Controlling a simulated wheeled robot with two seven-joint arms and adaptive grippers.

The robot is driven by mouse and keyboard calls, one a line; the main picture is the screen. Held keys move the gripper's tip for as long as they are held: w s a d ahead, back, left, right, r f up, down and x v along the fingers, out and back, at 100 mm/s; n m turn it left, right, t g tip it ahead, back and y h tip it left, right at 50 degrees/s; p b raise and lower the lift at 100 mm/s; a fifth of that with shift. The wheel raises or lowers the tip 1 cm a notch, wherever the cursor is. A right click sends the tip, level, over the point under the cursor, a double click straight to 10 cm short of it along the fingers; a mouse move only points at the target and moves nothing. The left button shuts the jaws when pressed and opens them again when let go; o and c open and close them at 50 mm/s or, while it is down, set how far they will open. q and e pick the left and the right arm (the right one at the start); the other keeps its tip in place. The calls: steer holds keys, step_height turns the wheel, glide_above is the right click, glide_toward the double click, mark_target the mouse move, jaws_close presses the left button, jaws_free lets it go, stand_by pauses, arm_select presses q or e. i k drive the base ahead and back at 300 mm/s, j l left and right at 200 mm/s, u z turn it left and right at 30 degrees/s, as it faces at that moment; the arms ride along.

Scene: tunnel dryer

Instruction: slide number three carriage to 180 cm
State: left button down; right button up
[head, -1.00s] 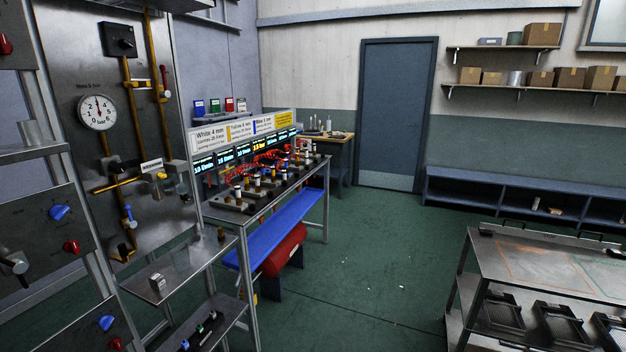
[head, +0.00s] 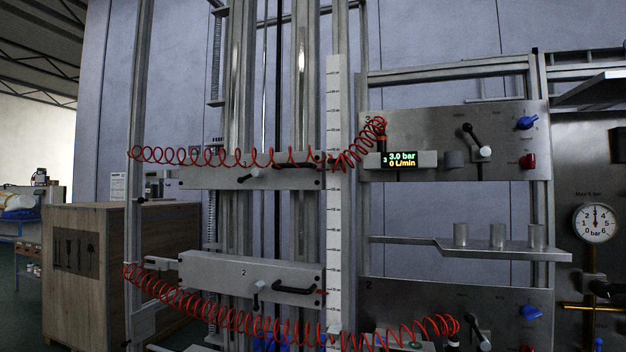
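The upper carriage (head: 215,176) is a grey horizontal bar on the vertical rails, with a black handle and a small clamp lever (head: 252,175). Its number is not readable, and a red coiled hose (head: 200,156) runs across its top edge. The lower carriage (head: 222,268) is marked 2 and has a black handle (head: 293,289) and a lever (head: 258,292). A white vertical scale (head: 334,220) stands right of both; its figures are too small to read. Neither gripper is in view.
The panel (head: 505,145) right of the scale, marked 3, has a display (head: 403,159) reading 3.0 bar and 0 L/min. A shelf (head: 420,241) holding three metal cups is below it. A second red hose (head: 220,315) hangs low. A wooden crate (head: 80,285) stands at left.

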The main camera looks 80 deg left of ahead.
mark_target(311, 175)
steer(key=u, duration=3.2)
steer(key=j, duration=0.1)
steer(key=z, duration=0.05)
